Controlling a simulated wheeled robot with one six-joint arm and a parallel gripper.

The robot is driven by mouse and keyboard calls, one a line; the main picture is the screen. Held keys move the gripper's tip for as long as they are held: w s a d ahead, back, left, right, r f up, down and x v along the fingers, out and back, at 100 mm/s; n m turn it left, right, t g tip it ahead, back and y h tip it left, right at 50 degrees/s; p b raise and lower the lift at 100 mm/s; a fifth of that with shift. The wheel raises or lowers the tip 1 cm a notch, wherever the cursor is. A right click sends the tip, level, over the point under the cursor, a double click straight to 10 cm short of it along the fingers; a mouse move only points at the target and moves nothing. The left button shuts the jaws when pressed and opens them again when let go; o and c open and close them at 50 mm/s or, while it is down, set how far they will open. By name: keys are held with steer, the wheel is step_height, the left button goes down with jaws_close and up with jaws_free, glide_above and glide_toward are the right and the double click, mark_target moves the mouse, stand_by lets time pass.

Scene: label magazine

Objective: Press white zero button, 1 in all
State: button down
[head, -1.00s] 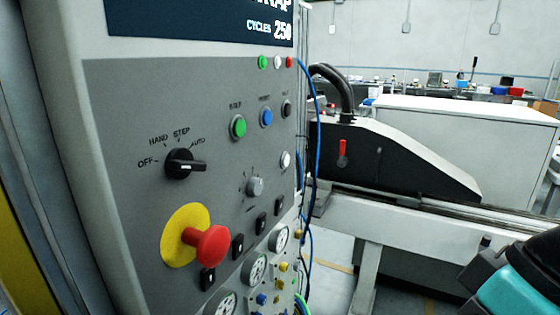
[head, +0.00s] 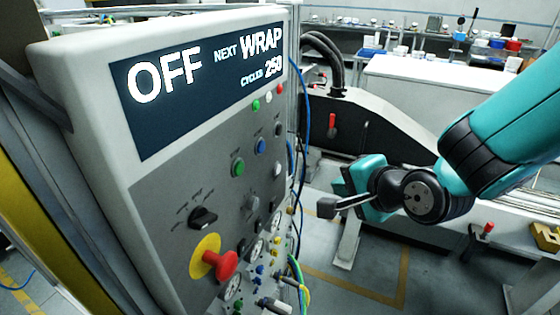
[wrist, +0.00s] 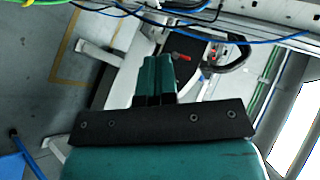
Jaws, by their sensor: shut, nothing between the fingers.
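The white button (head: 277,169) is on the right part of the grey control panel (head: 180,180), below the black and blue buttons. Its label is too small to read. My gripper (head: 347,182) is to the right of the panel, apart from the button, with open air between. In the wrist view its teal fingers (wrist: 157,66) are together, with nothing held. The white button cannot be made out in the wrist view.
The display (head: 205,85) reads OFF, NEXT WRAP, CYCLES 250. A green button (head: 238,167), a blue button (head: 261,145), a black selector (head: 203,217) and a red mushroom button (head: 222,264) share the panel. Cables (head: 303,130) hang by its right edge.

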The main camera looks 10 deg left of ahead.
mark_target(278, 169)
steer(key=w+a+p, duration=0.1)
steer(key=w+a, duration=0.2)
steer(key=a, duration=0.5)
steer(key=shift+a+p, duration=0.15)
steer(key=shift+p, duration=0.15)
steer(key=shift+a, duration=0.1)
stand_by(2.0)
steer(key=shift+w+a, duration=0.15)
steer(key=shift+a, duration=0.1)
steer(key=shift+w+a+b, duration=0.15)
steer(key=shift+a+b, duration=0.2)
steer(key=shift+a, duration=0.05)
stand_by(0.6)
steer(key=shift+d, duration=0.1)
steer(key=shift+s+d+b, duration=0.3)
steer(key=shift+d, duration=0.35)
